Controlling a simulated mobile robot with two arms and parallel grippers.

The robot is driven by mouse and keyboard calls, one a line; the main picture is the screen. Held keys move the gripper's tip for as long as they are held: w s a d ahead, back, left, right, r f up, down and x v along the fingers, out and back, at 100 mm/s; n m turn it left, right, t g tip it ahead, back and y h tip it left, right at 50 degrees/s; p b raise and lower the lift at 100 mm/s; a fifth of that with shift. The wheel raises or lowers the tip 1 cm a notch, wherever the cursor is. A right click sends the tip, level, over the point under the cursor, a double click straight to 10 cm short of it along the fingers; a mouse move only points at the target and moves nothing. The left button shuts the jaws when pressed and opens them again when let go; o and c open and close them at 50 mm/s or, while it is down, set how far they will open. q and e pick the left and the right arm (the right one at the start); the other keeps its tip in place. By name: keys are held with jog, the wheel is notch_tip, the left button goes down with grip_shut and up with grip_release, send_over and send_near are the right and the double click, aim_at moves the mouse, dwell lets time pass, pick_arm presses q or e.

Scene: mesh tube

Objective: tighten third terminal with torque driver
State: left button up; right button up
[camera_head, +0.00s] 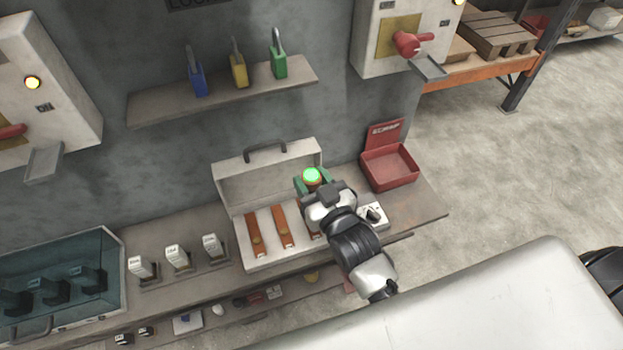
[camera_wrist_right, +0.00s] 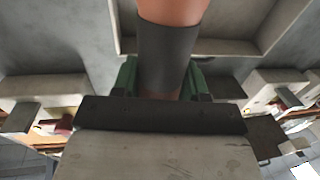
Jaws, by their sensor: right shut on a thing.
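Two orange-brown terminal strips with brass bolts, the left one (camera_head: 254,232) and the middle one (camera_head: 282,227), are clear to see. The third strip (camera_head: 308,220) is mostly hidden by my right gripper. The driver's tip is hidden. My left gripper is out of view.
The box stands on a grey wall bench. A red open bin (camera_head: 390,167) and a small white device with a dark knob (camera_head: 372,215) are close to the right. Several small white-topped blocks (camera_head: 177,258) stand left. A shelf with padlocks (camera_head: 220,92) hangs above.

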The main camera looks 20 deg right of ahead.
jog(key=shift+f+b, duration=0.3)
jog(key=shift+f, duration=0.2)
dwell(0.5)
jog(key=shift+p, duration=0.4)
dwell(0.4)
jog(key=shift+f+p, duration=0.3)
jog(key=shift+p, duration=0.2)
dwell(1.0)
jog(key=shift+r+p, duration=3.1)
jog(key=shift+p, duration=0.1)
